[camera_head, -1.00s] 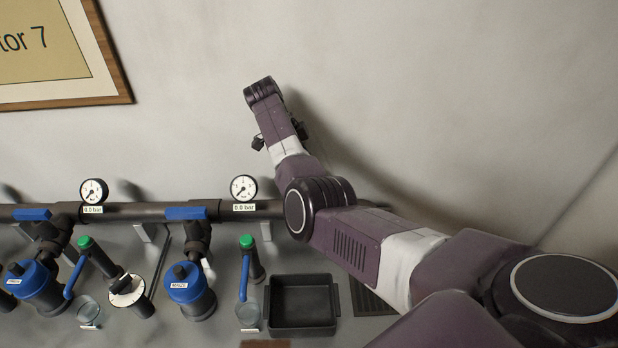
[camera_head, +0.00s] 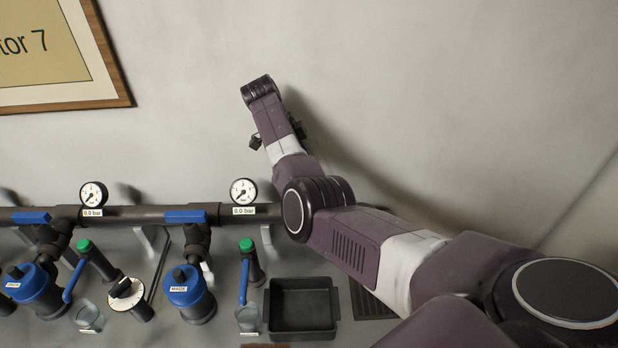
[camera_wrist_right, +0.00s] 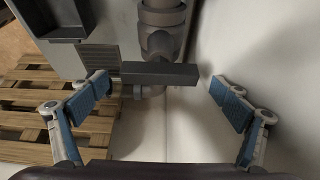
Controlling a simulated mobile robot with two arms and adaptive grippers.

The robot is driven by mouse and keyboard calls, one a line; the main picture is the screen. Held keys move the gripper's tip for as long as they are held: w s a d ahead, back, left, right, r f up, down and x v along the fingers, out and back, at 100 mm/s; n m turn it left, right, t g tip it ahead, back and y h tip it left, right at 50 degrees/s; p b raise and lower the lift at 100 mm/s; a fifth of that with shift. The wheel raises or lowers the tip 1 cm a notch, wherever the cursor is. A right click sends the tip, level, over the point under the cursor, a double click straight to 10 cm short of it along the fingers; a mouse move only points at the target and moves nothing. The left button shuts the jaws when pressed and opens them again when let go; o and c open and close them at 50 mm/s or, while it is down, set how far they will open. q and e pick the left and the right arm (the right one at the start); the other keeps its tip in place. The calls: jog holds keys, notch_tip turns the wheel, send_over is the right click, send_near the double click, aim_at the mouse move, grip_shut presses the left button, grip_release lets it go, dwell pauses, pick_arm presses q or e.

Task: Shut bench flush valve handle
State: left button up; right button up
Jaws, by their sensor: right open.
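In the right wrist view a dark grey bar-shaped handle (camera_wrist_right: 160,73) lies crosswise over a grey pipe fitting (camera_wrist_right: 162,35). I take it to be the bench flush valve handle. My right gripper (camera_wrist_right: 162,88) is open, with one blue-padded finger to each side of the handle and a clear gap at both ends. Neither finger visibly touches it. In the head view my right arm reaches in from the right and hides the handle and most of the gripper. My left gripper is not in view.
A black tray (camera_head: 303,335) and a drain grate (camera_head: 368,303) sit on the bench. Blue filters (camera_head: 189,293), blue-handled valves and gauges (camera_head: 243,191) line the pipe to the left. A wooden pallet (camera_wrist_right: 25,122) is below, and a white wall (camera_wrist_right: 255,50) is close at right.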

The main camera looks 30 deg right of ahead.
jog(key=v, duration=1)
jog(key=shift+r, duration=0.4)
jog(key=shift+w+a, duration=0.1)
jog(key=shift+a, duration=0.05)
notch_tip(320, 180, up, 3)
jog(key=p, duration=0.3)
jog(key=shift+p, duration=0.3)
